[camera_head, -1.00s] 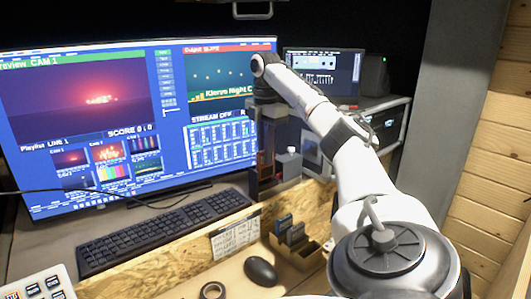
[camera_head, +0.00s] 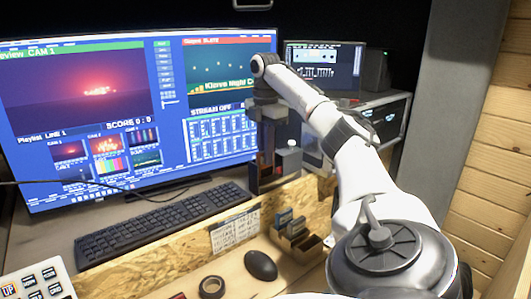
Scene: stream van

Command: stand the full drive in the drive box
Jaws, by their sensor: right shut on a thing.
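My right gripper (camera_head: 266,178) points down in front of the big monitor's right edge, above and to the left of the box. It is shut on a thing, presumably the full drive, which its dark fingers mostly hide. The held thing is apart from the box. My left gripper is out of view.
A wooden ledge with a paper label (camera_head: 235,231) runs behind the box. A black mouse (camera_head: 260,265) and a tape roll (camera_head: 212,287) lie to its left. The keyboard (camera_head: 165,225) is behind the ledge. A grey block (camera_head: 289,160) stands close right of my gripper.

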